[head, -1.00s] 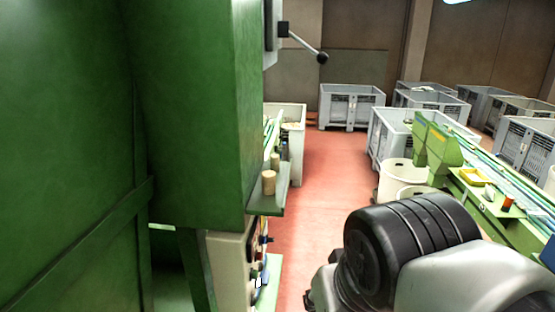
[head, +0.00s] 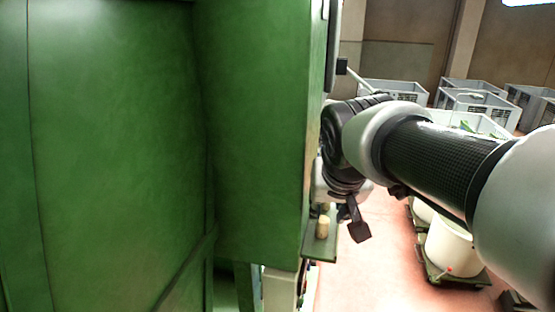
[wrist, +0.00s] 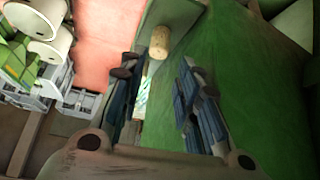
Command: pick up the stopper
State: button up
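A pale cork stopper (head: 322,227) stands upright on the small green shelf (head: 318,250) at the side of the green machine. In the head view, my gripper (head: 351,222) is just right of the shelf, partly hidden by my own wrist.
The tall green machine wall (head: 260,120) rises close to the left of the shelf and limits room there. White bins (head: 450,250) stand on the floor to the right. Grey crates (head: 395,92) are at the back. The reddish floor between is clear.

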aim_at(324, 221)
jog(key=x, duration=0.9)
jog(key=shift+w+f, duration=0.1)
jog(key=shift+f, duration=0.1)
jog(key=c, duration=0.4)
jog(key=shift+o, duration=0.2)
jog(key=shift+d+r, duration=0.1)
jog(key=shift+r, duration=0.05)
